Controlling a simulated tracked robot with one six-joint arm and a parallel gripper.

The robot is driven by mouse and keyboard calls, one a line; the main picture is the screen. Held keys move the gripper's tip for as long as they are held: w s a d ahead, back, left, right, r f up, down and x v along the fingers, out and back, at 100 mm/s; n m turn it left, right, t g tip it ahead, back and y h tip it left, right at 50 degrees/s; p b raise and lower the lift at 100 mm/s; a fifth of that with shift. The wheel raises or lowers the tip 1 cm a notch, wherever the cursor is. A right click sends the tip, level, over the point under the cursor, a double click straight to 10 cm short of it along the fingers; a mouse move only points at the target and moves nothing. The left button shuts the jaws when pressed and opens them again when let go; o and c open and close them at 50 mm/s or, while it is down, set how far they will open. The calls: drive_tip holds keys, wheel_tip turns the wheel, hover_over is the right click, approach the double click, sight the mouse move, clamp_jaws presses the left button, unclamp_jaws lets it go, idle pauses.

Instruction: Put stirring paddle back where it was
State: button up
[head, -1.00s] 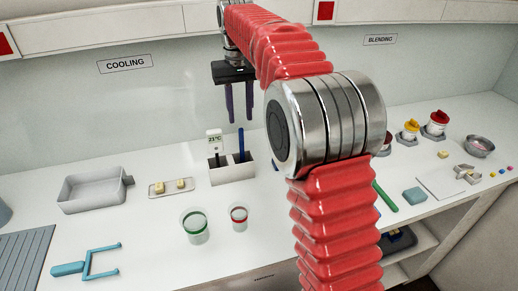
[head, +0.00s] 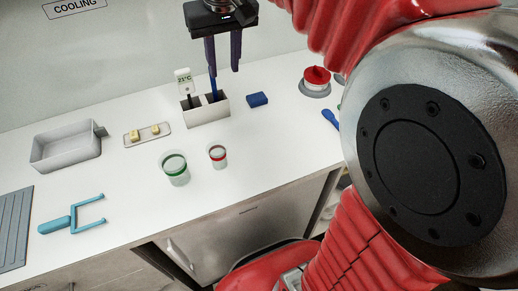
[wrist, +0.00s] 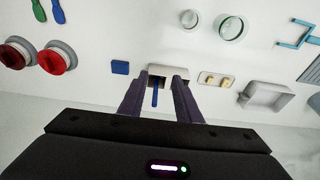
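A thin blue stick (head: 212,86), seemingly the stirring paddle, stands upright in the right compartment of a white two-slot holder (head: 208,113). Its lower end is hidden inside. My gripper (head: 224,71) is open and points down just above the holder, with the stick's top close to its left finger. In the wrist view the stick (wrist: 155,97) shows between the two spread dark fingers of my gripper (wrist: 160,80), with no clear contact. A thermometer (head: 184,82) reading 21°C stands in the left compartment of the holder.
A blue block (head: 257,99) lies right of the holder. A tray with yellow pieces (head: 147,136) and a grey bin (head: 66,146) are left. Green-banded (head: 175,168) and red-banded (head: 217,156) cups stand in front. A light-blue fork-shaped tool (head: 72,217) lies front left.

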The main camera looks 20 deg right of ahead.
drive_tip(key=s+f+t, duration=0.1)
drive_tip(key=s+f, duration=0.4)
drive_tip(key=s, duration=0.4)
drive_tip(key=s+f+t, duration=0.2)
drive_tip(key=s+f, duration=0.2)
drive_tip(key=s, duration=0.6)
drive_tip(key=shift+f, duration=0.35)
drive_tip(key=shift+s+d, duration=0.1)
drive_tip(key=shift+s, duration=0.1)
